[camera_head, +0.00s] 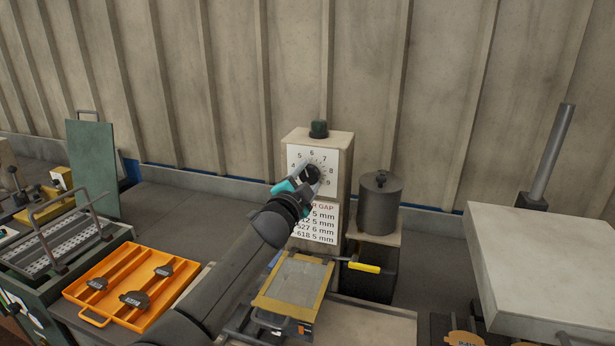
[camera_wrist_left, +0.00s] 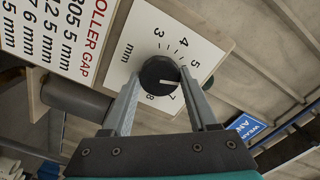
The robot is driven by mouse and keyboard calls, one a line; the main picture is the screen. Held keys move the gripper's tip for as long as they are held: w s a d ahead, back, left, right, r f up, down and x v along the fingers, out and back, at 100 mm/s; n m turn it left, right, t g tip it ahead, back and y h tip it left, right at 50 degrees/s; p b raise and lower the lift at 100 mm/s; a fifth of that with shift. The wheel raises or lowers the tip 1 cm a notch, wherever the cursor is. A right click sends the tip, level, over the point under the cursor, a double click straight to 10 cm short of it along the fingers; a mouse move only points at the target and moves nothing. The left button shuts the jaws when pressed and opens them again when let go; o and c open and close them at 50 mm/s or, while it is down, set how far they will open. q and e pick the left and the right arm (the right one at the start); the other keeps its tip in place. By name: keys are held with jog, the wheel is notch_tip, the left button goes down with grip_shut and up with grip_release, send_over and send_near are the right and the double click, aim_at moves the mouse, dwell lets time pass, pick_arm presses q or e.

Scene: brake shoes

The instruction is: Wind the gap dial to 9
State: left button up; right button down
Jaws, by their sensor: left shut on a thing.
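The gap dial is a black round knob (camera_head: 313,173) on a white numbered face (camera_head: 329,160), on the front of a pale upright box (camera_head: 343,165). My left gripper (camera_head: 305,175) reaches it from the front left and is shut on the knob. In the left wrist view, the knob (camera_wrist_left: 158,74) sits between the two fingertips (camera_wrist_left: 160,86). Its white mark points roughly between 6 and 7, though a finger hides the 6 there. The head view shows numbers from 4 to 9 around the knob. My right gripper is out of view.
A roller gap chart (camera_head: 315,222) hangs under the dial. A grey lidded cylinder (camera_head: 380,205) stands to its right. A yellow-framed plate (camera_head: 295,280) lies in front. An orange tray (camera_head: 95,276) with several brake shoes is at left, and a pale slab (camera_head: 550,260) at right.

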pick_arm(q)
jog(key=m, duration=0.7)
jog(key=shift+p, duration=0.4)
jog(key=m+p, duration=0.1)
jog(key=m, duration=0.5)
jog(key=shift+m, duration=0.4)
jog(key=m, duration=0.3)
jog(key=shift+m+p, duration=0.3)
jog(key=m, duration=0.3)
jog(key=shift+a+m+p, duration=0.1)
jog(key=shift+m+p, duration=0.2)
jog(key=shift+p, duration=0.1)
jog(key=m+p, duration=0.1)
jog(key=m, duration=0.5)
jog(key=shift+f+m+p, duration=0.1)
jog(key=shift+m+p, duration=0.2)
jog(key=shift+p, duration=0.05)
jog(key=o, duration=1.4)
jog(key=shift+c, duration=0.2)
